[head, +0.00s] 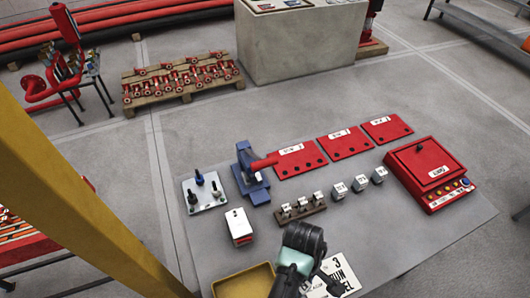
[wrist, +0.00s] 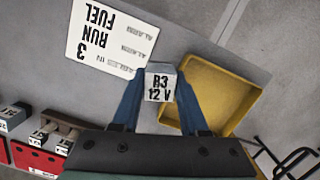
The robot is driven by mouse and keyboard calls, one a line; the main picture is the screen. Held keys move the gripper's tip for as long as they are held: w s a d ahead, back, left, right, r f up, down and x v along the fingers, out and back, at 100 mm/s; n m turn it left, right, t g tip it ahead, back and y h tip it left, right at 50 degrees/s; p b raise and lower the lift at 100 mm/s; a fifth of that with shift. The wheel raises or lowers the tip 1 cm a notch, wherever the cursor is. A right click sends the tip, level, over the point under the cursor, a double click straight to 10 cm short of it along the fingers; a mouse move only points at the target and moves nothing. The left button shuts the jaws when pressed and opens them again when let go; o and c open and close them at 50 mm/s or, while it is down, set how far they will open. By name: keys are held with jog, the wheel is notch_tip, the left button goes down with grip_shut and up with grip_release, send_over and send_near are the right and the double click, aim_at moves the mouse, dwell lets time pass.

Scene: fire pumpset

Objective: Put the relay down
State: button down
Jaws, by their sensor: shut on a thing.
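The relay (wrist: 159,82), a small pale block marked R3 12 V, sits between the blue fingers of my gripper (wrist: 159,95) in the wrist view. My gripper is shut on it. Beyond it lies a white card (wrist: 104,38) reading 3 RUN FUEL. A yellow tray (wrist: 224,67) is just right of the relay in that view, and no object shows inside it. In the head view my gripper (head: 292,284) is over the front of the grey table, between the tray (head: 240,283) and the card (head: 345,271). The relay cannot be made out there. Its height above the table is unclear.
On the table are a brown rack (head: 302,211) with several small blocks, separate pale blocks (head: 340,191), a white box (head: 239,227), a blue press-like device (head: 250,180), red panels (head: 345,143) and a red control box (head: 430,173). Bare tabletop (head: 400,225) shows at the right.

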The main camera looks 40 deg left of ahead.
jog(key=s+a+r+n+t+y, duration=0.15)
jog(key=s+a+r+n, duration=0.35)
jog(key=s+a+n, duration=0.65)
jog(key=d+f+n, duration=0.1)
jog(key=f, duration=0.2)
jog(key=w+d+f+n, duration=0.1)
jog(key=f, duration=0.3)
jog(key=d+f+n, duration=0.1)
jog(key=f, duration=0.2)
jog(key=shift+w+d+f, duration=0.15)
jog(key=shift+w+d, duration=0.1)
jog(key=shift+d, duration=0.1)
jog(key=shift+f+h, duration=0.2)
jog(key=shift+h, duration=0.05)
jog(key=shift+c, duration=2.2)
grip_release()
jog(key=shift+r, duration=0.1)
